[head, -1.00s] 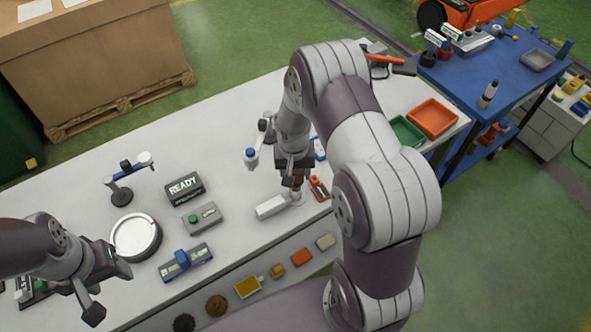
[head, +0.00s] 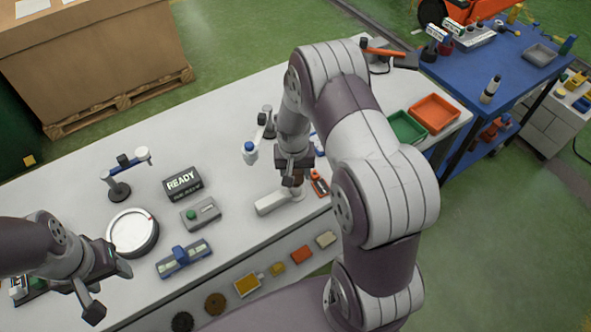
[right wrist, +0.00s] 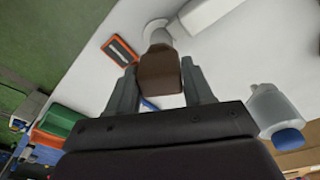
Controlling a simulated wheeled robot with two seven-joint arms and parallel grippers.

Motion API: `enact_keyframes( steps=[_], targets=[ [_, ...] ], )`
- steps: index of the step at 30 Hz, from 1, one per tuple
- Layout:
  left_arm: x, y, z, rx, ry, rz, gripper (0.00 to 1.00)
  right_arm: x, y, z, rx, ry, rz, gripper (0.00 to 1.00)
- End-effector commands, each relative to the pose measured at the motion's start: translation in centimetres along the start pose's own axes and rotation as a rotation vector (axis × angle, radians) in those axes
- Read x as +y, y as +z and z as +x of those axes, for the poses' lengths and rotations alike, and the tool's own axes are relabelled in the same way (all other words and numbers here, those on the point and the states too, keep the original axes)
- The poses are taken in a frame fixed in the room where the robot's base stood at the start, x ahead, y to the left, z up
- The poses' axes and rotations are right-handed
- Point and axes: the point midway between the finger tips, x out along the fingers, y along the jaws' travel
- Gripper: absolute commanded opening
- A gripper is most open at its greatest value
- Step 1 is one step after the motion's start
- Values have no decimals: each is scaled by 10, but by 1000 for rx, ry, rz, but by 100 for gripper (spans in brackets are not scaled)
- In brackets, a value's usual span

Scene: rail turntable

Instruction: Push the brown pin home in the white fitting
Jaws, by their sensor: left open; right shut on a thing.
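The brown pin (right wrist: 160,72) is between the fingers of my right gripper (right wrist: 164,92) in the right wrist view. My right gripper is shut on it. The fitting's round end (right wrist: 157,33) is just beyond the pin in the right wrist view. The pin's lower end appears to meet it, but I cannot tell how deep it sits. My left gripper (head: 108,290) is open and empty at the lower left, beside the round white dial.
A blue-capped bottle (head: 250,153) stands left of my right gripper. An orange-framed item (head: 319,184) lies close on its right. The READY sign (head: 183,183), a grey button box (head: 201,213) and the round dial (head: 133,232) are further left. Green and orange trays (head: 434,113) stand at the right end.

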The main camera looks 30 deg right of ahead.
Motion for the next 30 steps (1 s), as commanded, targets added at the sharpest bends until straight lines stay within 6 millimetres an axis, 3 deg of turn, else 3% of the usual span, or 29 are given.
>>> enact_keyframes(
  steps=[6, 7, 9, 20, 30],
  targets=[
    [0, 1, 6, 0, 0, 0, 56, 0, 0, 6, 1, 0, 0, 9],
    [0, 0, 4, 0, 0, 0, 56, 0, 0, 5, 1, 0, 0, 61],
    [0, 0, 4, 0, 0, 0, 56, 0, 0, 5, 1, 0, 0, 81],
    [0, 1, 7, 0, 0, 0, 56, -1, 0, -2, 4, -1, 1, 81],
    [0, 3, 26, 0, 0, 0, 56, -1, 0, -87, 6, -2, 0, 81]
  ],
)
